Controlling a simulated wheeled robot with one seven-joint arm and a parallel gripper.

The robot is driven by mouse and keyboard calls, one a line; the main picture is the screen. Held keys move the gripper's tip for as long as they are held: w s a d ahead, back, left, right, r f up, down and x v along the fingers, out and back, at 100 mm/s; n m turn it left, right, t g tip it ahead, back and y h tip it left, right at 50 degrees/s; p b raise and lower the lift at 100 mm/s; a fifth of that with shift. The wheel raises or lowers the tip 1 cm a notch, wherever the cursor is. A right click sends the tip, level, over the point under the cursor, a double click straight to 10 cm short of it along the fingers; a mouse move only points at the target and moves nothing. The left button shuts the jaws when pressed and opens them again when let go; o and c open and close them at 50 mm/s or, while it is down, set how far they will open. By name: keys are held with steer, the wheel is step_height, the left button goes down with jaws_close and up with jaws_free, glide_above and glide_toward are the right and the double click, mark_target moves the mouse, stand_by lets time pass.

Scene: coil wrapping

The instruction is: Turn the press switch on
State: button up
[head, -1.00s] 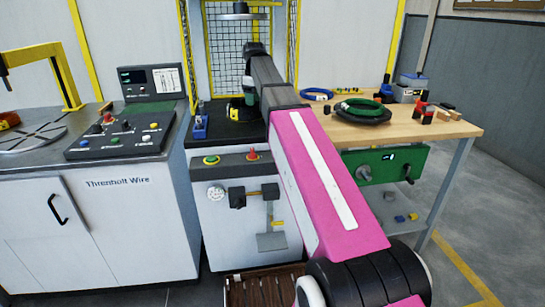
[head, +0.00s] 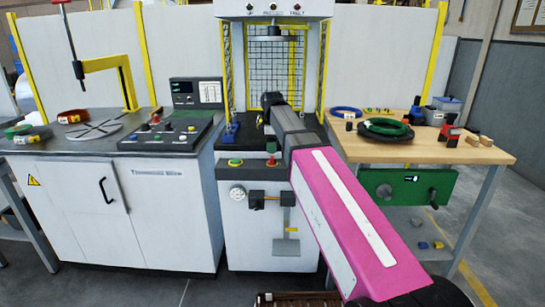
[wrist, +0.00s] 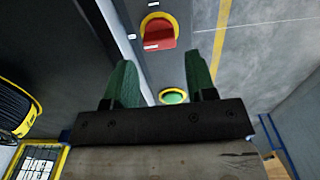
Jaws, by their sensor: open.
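The press (head: 270,225) stands in the middle of the head view, a white cabinet with a dark work surface and a yellow-framed mesh guard. Its front panel carries a green button (head: 235,162) and a red switch (head: 271,161), partly covered. In the wrist view the red switch (wrist: 160,35) is a knob in a yellow ring, beyond my fingertips. The green button (wrist: 173,97) shows between my fingers, with a yellow collar. My gripper (wrist: 161,80) is open and empty with green fingers apart.
A control console (head: 168,134) and cabinet stand left. A wooden table (head: 440,146) stands right, with a green coil (head: 387,127), a blue coil (head: 346,112) and small parts. A gauge (head: 238,193) and a valve (head: 257,200) stick out below the press panel.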

mark_target(272, 156)
steer(key=shift+f, duration=2.3)
steer(key=shift+c, duration=0.3)
steer(key=c, duration=0.6)
